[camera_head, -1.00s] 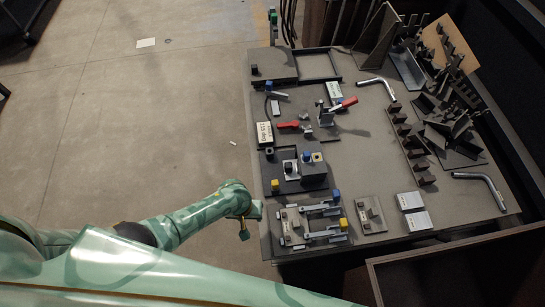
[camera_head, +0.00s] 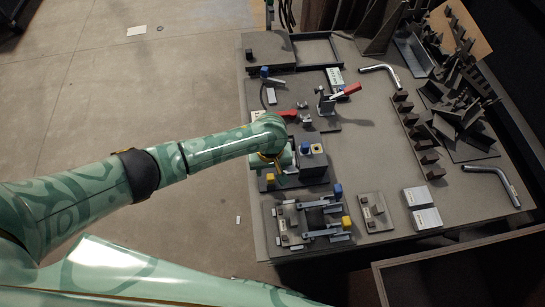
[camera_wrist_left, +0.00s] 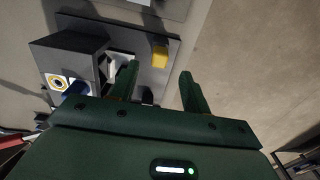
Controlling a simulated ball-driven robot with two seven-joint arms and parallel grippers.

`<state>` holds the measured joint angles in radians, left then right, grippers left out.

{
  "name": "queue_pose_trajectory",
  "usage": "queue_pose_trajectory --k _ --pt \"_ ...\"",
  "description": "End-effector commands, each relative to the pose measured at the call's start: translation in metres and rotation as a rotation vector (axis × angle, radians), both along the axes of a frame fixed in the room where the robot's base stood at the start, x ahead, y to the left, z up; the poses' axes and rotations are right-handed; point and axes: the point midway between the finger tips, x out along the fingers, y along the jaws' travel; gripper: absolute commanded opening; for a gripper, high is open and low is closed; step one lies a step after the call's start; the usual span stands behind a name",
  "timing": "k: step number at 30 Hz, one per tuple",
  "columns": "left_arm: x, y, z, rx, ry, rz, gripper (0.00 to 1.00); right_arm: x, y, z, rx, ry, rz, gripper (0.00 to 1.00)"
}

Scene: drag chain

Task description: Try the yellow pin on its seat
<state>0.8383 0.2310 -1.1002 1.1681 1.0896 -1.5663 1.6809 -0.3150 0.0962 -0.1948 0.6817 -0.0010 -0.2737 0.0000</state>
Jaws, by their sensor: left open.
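A small yellow pin (camera_head: 270,178) stands at the near left corner of a dark plate (camera_head: 315,178) on the table. It also shows in the left wrist view (camera_wrist_left: 160,56), a little beyond the gap between the fingertips. My left gripper (camera_wrist_left: 158,75) is open and empty above that plate, and its fingers are apart from the pin. In the head view the left arm hides part of the plate. A second yellow block (camera_head: 347,222) sits on the clamp fixture at the front of the table. My right gripper is not in view.
A grey block (camera_head: 312,160) with a yellow-ringed socket on top stands beside the gripper. A blue pin (camera_head: 337,188) stands at the plate's near right. The table's left edge is close under the arm.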

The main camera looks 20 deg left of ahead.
Motion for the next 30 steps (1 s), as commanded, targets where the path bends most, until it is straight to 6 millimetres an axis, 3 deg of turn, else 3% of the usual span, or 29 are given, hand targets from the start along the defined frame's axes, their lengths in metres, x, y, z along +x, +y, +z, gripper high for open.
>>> queue_pose_trajectory --k 1,7,21,26,30 --pt "-0.002 0.000 -0.022 0.000 0.009 -0.001 0.47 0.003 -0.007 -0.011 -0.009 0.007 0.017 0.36" --pt "0.000 0.000 -0.051 0.000 0.003 0.000 0.47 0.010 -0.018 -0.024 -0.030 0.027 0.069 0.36" --pt "0.001 0.000 -0.058 -0.001 -0.004 0.000 0.47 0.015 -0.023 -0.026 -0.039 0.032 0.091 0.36" --pt "0.001 0.000 -0.058 -0.001 -0.004 0.000 0.03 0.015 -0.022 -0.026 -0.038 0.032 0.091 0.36" --pt "0.001 0.000 -0.058 -0.001 -0.003 0.000 0.00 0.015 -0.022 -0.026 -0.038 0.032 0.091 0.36"
